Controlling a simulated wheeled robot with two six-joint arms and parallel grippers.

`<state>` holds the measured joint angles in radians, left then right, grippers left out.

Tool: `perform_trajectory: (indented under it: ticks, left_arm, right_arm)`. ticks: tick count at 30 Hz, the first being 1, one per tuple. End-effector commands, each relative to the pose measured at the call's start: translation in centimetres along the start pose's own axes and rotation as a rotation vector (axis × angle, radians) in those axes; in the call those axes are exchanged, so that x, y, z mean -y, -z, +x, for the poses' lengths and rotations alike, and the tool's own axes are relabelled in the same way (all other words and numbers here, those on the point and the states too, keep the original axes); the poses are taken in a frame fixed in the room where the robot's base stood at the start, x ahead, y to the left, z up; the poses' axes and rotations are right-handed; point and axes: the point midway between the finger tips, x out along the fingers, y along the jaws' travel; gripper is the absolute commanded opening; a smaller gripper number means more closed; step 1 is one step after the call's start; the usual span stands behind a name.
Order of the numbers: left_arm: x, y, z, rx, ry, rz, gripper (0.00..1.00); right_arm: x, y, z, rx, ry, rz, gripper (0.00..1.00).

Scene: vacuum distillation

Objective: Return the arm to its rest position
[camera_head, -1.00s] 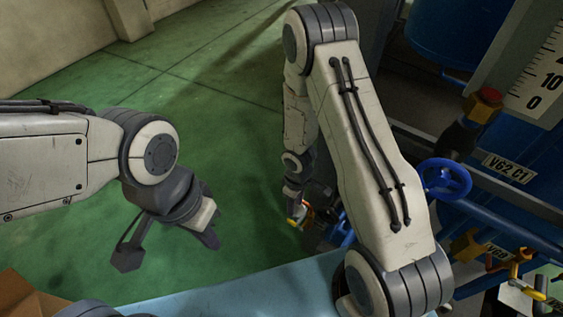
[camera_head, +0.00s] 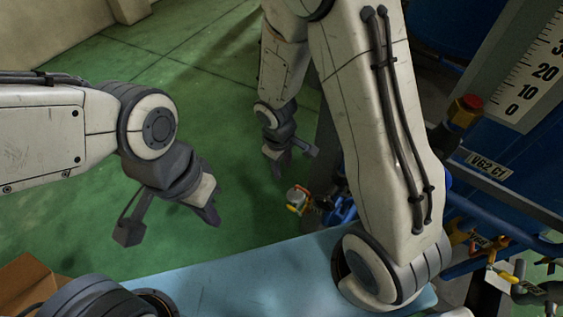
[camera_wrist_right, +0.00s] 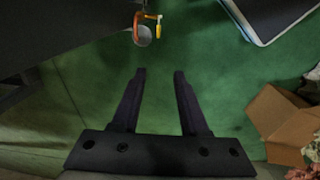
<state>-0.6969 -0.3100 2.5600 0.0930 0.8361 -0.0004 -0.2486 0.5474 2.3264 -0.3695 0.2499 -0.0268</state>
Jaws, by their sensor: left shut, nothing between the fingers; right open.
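My right arm (camera_head: 380,130) rises from its shoulder on the blue surface and bends over, with its forearm hanging down. My right gripper (camera_head: 279,166) is open and empty above the green floor. In the right wrist view its two fingers (camera_wrist_right: 160,72) stand apart with only floor between them. My left gripper (camera_head: 213,213) hangs over the floor at the left, shut and empty. Its fingers are small in the head view.
Blue pipes and a tank with a scale (camera_head: 525,90) stand at the right. A cardboard box (camera_head: 28,280) is lower left. Green floor lies open between.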

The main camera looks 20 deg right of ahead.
Motion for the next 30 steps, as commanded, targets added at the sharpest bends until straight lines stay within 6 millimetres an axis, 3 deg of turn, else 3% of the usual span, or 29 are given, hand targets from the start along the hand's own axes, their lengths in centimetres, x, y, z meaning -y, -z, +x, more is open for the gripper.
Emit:
perform_trajectory:
  ticks: [21, 23, 26, 30]
  left_arm:
    - [0.0, 0.0, -0.4, 0.0, 0.0, 0.0, 0.0]
    - [-0.1, 0.0, -0.9, 0.0, 0.0, 0.0, 0.0]
    - [-0.2, 0.1, -2.3, 0.0, 0.0, 0.0, 0.0]
    - [-0.3, 0.3, -4.8, 0.0, 0.0, 0.0, 0.0]
  right_arm:
    - [0.3, 0.0, -1.2, -0.002, -0.003, 0.001, 0.44]
    - [0.7, 0.1, -2.7, -0.008, -0.007, 0.002, 0.44]
    - [2.0, 0.0, -7.2, -0.021, -0.013, 0.009, 0.44]
    - [5.5, -1.6, -15.4, -0.041, 0.006, 0.02, 0.44]
